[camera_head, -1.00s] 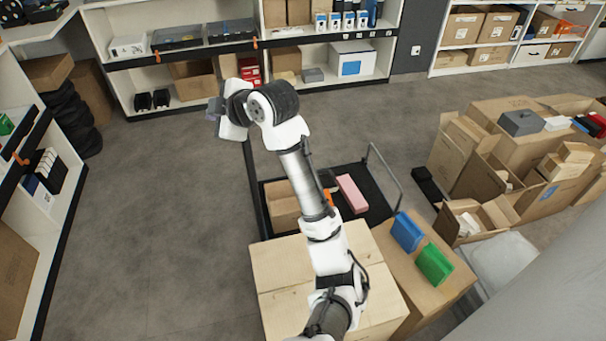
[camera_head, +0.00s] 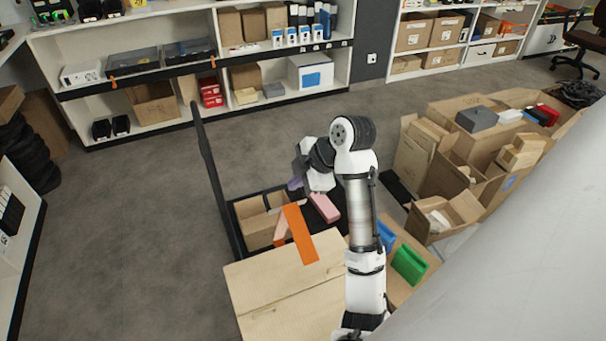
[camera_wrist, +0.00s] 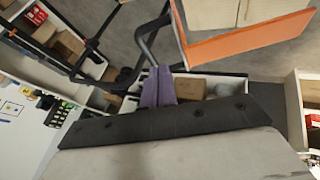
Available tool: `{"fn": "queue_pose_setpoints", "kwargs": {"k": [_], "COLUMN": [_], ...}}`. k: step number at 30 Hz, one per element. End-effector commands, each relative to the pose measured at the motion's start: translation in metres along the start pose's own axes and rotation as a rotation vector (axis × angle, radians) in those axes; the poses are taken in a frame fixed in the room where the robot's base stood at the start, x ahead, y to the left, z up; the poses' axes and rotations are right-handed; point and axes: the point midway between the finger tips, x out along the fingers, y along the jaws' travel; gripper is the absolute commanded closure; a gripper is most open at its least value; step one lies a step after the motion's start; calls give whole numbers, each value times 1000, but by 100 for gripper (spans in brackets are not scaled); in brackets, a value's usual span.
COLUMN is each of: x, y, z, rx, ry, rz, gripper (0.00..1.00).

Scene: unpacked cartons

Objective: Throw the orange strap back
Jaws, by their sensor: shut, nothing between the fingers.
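In the wrist view the strap (camera_wrist: 250,42) crosses the upper right as a bent band. My gripper (camera_head: 295,184) is beyond and above the strap, close to the pink box, not touching the strap. Its purple fingers (camera_wrist: 160,86) are shut together and empty.
A pink box (camera_head: 324,206) lies on the cart. Blue (camera_head: 386,237) and green (camera_head: 409,265) items stand on a carton to the right. Opened cartons (camera_head: 450,214) fill the right side. Shelves (camera_head: 190,70) line the back. The grey floor at left is free.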

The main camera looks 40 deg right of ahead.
Motion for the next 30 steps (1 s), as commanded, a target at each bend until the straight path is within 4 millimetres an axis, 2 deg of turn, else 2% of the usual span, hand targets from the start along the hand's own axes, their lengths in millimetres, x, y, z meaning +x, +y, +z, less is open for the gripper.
{"fn": "queue_pose_setpoints", "kwargs": {"k": [1,3,9,23,30], "x": [12,24,41,45,51], "y": [0,-1,0,1,16], "z": [-2,-1,0,0,-3], "rx": [-1,0,0,0,-1], "ry": [6,5,1,-1,0], "rz": [-2,-3,1,1,0], "gripper": [100,100,100,100,100]}}
